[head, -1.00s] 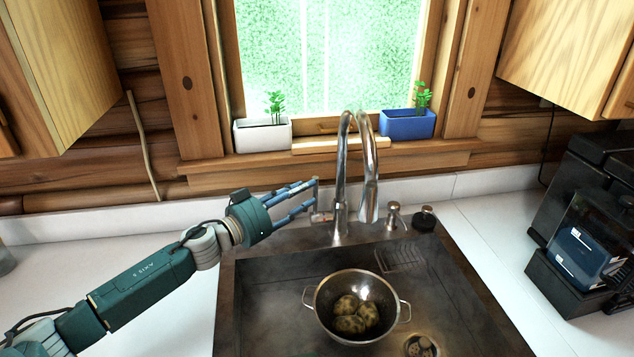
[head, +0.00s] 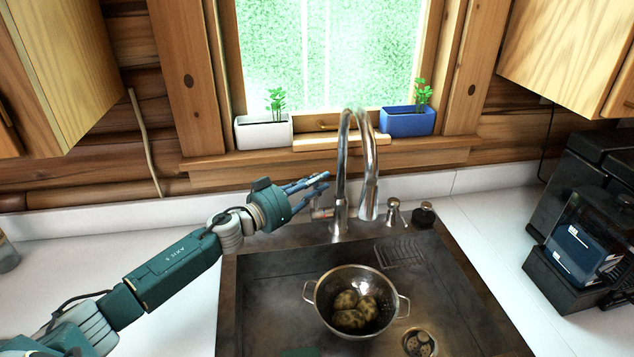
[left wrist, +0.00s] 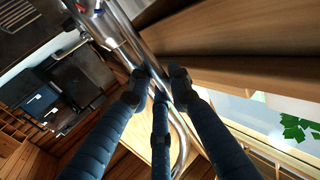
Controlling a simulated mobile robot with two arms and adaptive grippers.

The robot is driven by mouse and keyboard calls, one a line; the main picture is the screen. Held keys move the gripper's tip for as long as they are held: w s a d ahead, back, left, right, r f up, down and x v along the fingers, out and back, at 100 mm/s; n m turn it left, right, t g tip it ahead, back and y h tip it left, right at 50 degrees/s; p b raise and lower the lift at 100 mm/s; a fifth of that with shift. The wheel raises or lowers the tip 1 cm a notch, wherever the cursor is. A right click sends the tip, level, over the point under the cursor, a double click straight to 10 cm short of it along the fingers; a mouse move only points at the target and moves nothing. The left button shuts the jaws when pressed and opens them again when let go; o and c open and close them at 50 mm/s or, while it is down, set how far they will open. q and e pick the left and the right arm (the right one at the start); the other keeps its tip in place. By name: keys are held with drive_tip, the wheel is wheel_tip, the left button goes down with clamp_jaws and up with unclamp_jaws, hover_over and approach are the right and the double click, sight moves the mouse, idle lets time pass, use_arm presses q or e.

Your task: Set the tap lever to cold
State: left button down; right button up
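The chrome tap (head: 341,190) stands at the back of the dark sink, with a tall curved spout. Its short lever (head: 319,213) sticks out on the left side of the tap's base. My left gripper (head: 325,180) is just left of the tap, above the lever, with its blue fingers pointing right. The fingers are apart and hold nothing that I can see. In the left wrist view, the fingertips (left wrist: 158,86) appear in front of the chrome tap (left wrist: 118,32); I cannot tell if they touch it. My right gripper is not in view.
A colander (head: 352,272) with several potatoes sits in the sink (head: 262,300). A white planter (head: 263,132) and a blue planter (head: 407,122) stand on the window sill. A soap dispenser (head: 394,215) is right of the tap. A black coffee machine (head: 580,240) stands at right.

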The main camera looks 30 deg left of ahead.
use_arm(q)
drive_tip(key=shift+f, duration=0.15)
drive_tip(key=s+m+b, duration=0.1)
drive_tip(key=b, duration=0.2)
drive_tip(key=s+d+m+t+h+b, duration=0.1)
drive_tip(key=b, duration=0.2)
drive_tip(key=s+d+m+t+b, duration=0.1)
drive_tip(key=m+b, duration=0.1)
drive_tip(key=shift+s+d+f+h+b, duration=0.15)
drive_tip(key=shift+d+f+h+b, duration=0.15)
drive_tip(key=shift+b, duration=0.1)
drive_tip(key=shift+a, duration=0.1)
drive_tip(key=c, duration=1.6)
unclamp_jaws()
